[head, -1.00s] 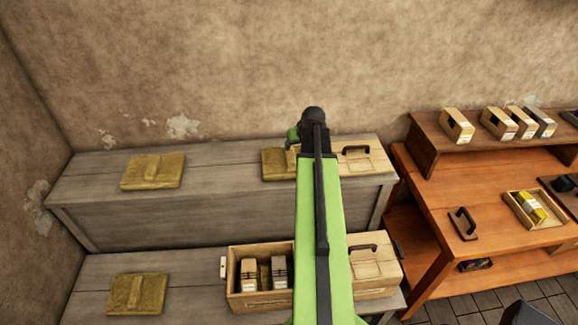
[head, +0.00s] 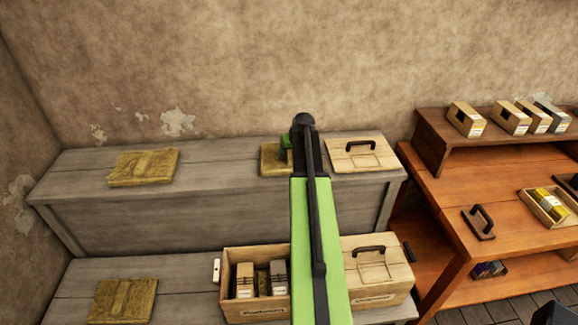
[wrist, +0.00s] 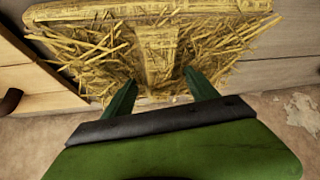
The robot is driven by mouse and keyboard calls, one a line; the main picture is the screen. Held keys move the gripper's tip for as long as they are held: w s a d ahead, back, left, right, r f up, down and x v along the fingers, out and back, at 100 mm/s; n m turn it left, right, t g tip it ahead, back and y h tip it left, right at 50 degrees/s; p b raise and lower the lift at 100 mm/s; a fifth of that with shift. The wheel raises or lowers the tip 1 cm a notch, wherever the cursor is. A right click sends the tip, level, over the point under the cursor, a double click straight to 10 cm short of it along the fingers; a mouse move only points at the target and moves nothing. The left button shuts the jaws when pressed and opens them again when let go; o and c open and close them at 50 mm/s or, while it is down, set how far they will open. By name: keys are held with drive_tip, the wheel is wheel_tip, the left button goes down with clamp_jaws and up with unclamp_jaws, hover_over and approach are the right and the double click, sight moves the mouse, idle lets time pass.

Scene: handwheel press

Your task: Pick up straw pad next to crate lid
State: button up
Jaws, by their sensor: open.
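The straw pad (head: 271,160) lies on the upper grey bench, just left of the crate lid (head: 358,153) with its dark handle. My arm hides the pad's right part in the head view. In the wrist view the straw pad (wrist: 160,52) fills the upper middle, with a raised band down its centre and loose straw at its sides. My gripper (wrist: 160,88) is open and empty, one finger on each side of the band's lower end. I cannot tell whether the fingers touch the pad. My gripper (head: 286,147) is mostly hidden behind my arm in the head view.
Another straw pad (head: 143,167) lies left on the upper bench, and one (head: 122,300) on the lower bench. The wall is close behind. An orange workbench (head: 450,180) is at right.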

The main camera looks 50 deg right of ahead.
drive_tip(key=shift+r, duration=0.1)
clamp_jaws()
idle(0.3)
drive_tip(key=r+p, duration=0.1)
drive_tip(key=p, duration=0.1)
drive_tip(key=r+p, duration=0.1)
drive_tip(key=r, duration=0.1)
drive_tip(key=r+p, duration=0.2)
drive_tip(key=shift+s+d+r+p, duration=0.1)
drive_tip(key=shift+d+p, duration=0.15)
drive_tip(key=shift+p, duration=0.05)
drive_tip(key=s+d+r+p, duration=0.4)
drive_tip(key=d+r+p, duration=0.1)
drive_tip(key=d, duration=0.5)
drive_tip(key=shift+s+r+p, duration=0.35)
drive_tip(key=shift+r, duration=0.05)
